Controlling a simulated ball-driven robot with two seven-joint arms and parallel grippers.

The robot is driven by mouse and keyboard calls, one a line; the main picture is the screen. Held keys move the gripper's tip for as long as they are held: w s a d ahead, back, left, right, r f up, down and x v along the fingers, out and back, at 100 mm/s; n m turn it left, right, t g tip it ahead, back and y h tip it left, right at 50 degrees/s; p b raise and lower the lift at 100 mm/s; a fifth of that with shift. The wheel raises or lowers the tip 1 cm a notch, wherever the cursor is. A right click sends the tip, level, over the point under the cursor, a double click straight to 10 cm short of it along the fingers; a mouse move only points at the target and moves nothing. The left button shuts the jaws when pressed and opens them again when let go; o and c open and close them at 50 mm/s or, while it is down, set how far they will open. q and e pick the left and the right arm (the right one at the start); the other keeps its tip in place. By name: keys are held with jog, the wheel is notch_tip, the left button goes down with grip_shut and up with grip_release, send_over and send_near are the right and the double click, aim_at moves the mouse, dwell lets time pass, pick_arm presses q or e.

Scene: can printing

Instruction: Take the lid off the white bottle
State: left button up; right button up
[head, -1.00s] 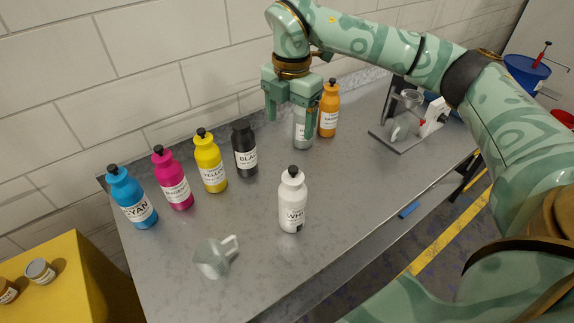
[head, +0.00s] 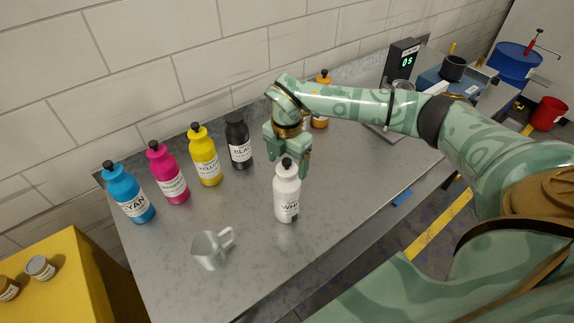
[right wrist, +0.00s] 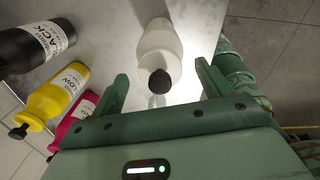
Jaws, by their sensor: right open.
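The white bottle (head: 287,197) stands upright on the grey table, its black lid (head: 286,163) on top. My right gripper (head: 287,168) is open and close to the bottle's top in the head view. In the right wrist view the white bottle (right wrist: 160,48) and its black lid (right wrist: 160,82) lie between the two spread fingers of my right gripper (right wrist: 163,88), and neither finger appears to touch them. My left gripper is in no view.
Cyan (head: 129,194), magenta (head: 168,175), yellow (head: 205,157) and black (head: 238,142) bottles stand in a row left of the arm. An orange bottle (head: 320,122) is partly hidden behind the arm. A clear jug (head: 209,250) stands front left. Table between is free.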

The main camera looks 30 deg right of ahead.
jog(key=shift+f, duration=0.2)
jog(key=c, duration=1.1)
jog(key=shift+r, duration=0.15)
